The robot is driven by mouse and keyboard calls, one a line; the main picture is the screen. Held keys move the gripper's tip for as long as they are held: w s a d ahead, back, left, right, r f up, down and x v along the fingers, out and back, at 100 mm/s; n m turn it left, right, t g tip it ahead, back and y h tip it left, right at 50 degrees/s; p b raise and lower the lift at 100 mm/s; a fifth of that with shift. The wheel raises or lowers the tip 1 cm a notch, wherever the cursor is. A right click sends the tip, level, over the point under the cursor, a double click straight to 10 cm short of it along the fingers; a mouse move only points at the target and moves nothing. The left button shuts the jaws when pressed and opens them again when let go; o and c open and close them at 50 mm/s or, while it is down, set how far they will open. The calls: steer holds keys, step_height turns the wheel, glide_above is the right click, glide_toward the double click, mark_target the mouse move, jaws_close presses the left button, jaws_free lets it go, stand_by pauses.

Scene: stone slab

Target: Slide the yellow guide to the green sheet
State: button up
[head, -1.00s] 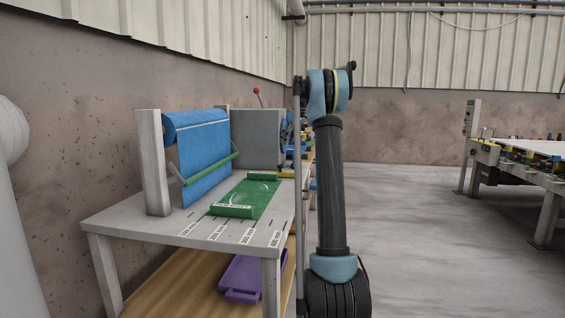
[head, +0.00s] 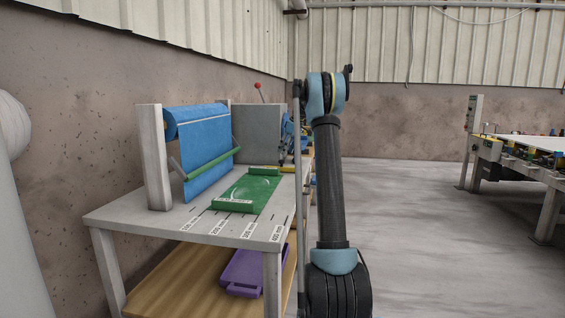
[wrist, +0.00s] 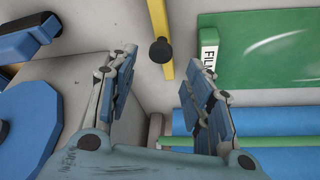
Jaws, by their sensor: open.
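The yellow guide is a narrow bar (wrist: 160,22) at the top middle of the wrist view, with a black knob (wrist: 161,50) at its near end. In the head view a short yellow piece of the guide (head: 288,170) shows at the far right of the bench. The green sheet (wrist: 275,45) lies flat to the right of the guide, with a gap of bare slab between them; it also shows in the head view (head: 250,189). My gripper (wrist: 160,62) is open, its fingers on either side of the knob in the picture. I cannot tell whether they touch it.
A blue roll (head: 205,140) hangs at the bench's left, with a green bar (head: 206,152) across it. A grey upright panel (head: 257,134) stands behind the sheet. Blue parts (wrist: 35,120) lie left in the wrist view. A purple bin (head: 242,271) sits on the lower shelf.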

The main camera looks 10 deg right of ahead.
mark_target(282, 166)
steer(key=shift+x, duration=3.15)
steer(key=shift+c, duration=0.6)
jaws_close()
